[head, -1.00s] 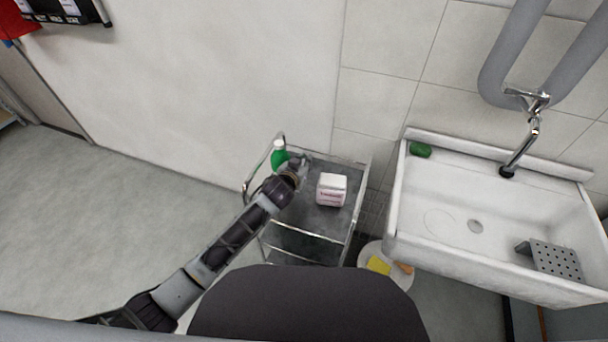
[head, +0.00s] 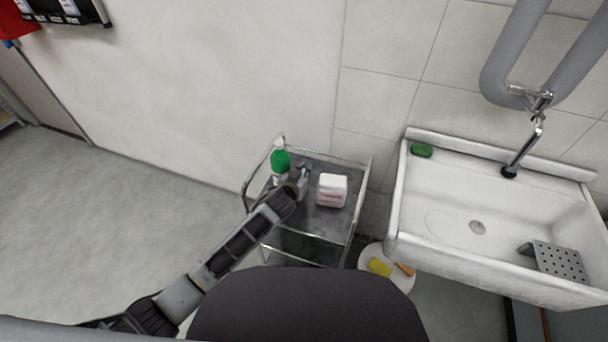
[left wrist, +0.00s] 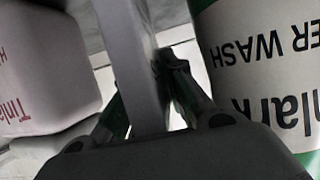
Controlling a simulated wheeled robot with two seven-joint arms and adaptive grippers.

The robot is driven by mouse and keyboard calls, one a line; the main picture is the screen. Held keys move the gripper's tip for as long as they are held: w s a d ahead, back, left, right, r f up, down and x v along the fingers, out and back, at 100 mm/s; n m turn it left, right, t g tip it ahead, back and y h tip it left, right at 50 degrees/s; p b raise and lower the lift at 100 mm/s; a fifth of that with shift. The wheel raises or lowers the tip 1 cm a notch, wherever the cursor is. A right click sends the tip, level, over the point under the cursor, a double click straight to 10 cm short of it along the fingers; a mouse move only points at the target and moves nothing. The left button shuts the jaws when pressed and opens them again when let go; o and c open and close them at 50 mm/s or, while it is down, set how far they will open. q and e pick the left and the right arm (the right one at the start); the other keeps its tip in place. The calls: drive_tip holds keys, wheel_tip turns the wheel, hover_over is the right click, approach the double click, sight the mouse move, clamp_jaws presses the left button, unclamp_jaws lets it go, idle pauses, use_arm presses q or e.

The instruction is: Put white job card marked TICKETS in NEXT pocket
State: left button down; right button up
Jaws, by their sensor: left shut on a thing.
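My left gripper (head: 304,173) is over the top shelf of the trolley, between a green bottle and a white pack. In the left wrist view its fingers (left wrist: 150,108) are shut on a pale, flat, card-like piece (left wrist: 130,55), seen nearly edge-on. No marking on it can be read, so I cannot confirm that it is the TICKETS card. A dark wall rack (head: 62,14) with labelled pockets is at the top left of the head view, cut by the edge. Its labels are too small to read. My right gripper is out of view.
The green bottle (head: 280,160) and white pack (head: 332,190) stand close on either side of the gripper on the metal trolley (head: 322,222). A white sink (head: 440,240) is at the right, with a bucket (head: 372,280) below. The floor (head: 130,195) at the left is clear.

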use_arm(q)
drive_tip(key=shift+f, duration=0.2)
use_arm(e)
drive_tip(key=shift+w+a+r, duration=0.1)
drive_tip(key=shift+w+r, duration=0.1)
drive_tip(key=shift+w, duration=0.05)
use_arm(q)
drive_tip(key=shift+f, duration=0.1)
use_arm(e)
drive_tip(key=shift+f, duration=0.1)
use_arm(q)
drive_tip(key=c, duration=1.7)
unclamp_jaws()
drive_tip(key=shift+c, duration=0.2)
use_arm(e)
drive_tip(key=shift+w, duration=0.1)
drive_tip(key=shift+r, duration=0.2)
